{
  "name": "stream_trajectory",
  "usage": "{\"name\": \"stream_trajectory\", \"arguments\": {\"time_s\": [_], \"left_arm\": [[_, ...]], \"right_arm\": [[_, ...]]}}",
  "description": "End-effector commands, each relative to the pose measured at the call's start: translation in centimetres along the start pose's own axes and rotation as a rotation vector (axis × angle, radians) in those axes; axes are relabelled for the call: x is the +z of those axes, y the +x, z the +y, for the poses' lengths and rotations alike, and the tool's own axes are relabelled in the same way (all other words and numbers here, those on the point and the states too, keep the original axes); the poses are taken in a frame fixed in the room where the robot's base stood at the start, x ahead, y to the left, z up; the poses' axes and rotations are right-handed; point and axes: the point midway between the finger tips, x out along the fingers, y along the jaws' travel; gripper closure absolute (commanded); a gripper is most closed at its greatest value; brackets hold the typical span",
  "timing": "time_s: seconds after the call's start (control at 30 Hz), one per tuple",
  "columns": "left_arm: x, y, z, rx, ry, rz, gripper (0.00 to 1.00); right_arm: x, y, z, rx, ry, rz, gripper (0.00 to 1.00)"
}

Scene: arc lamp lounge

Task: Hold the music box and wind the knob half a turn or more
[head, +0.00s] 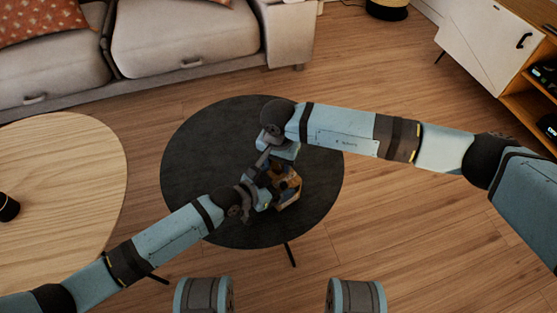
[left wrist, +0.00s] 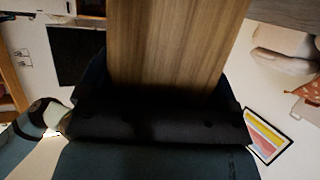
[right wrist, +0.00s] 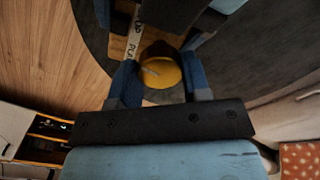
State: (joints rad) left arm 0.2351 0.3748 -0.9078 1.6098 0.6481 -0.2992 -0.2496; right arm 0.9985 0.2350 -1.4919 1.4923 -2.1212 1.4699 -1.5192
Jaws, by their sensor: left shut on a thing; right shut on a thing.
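The music box (head: 291,199), a small wooden box, is over the round black table; I cannot tell whether it touches the top. My left gripper (head: 268,192) is shut on it from the left. In the left wrist view its wood-grained side (left wrist: 180,45) fills the space between the fingers. My right gripper (head: 282,166) comes in from above. In the right wrist view the round yellow knob (right wrist: 161,72) sits between its two blue fingertips (right wrist: 160,80), and a pale strip with dark lettering shows on the box. The grippers hide much of the box in the head view.
The black table (head: 195,150) is otherwise bare. A light wooden round table (head: 70,165) with a small dark object stands at left. A grey sofa (head: 185,45) is behind, and a white and wood cabinet (head: 480,45) is at the far right.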

Motion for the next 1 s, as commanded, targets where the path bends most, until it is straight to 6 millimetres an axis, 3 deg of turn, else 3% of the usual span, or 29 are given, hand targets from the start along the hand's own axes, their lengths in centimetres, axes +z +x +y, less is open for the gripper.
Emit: {"name": "stream_trajectory", "arguments": {"time_s": [1.0], "left_arm": [[0.01,-0.02,-0.04,-0.001,-0.001,0.0,0.55]], "right_arm": [[-0.05,-0.07,-0.01,-0.001,0.96,0.001,0.8]]}}
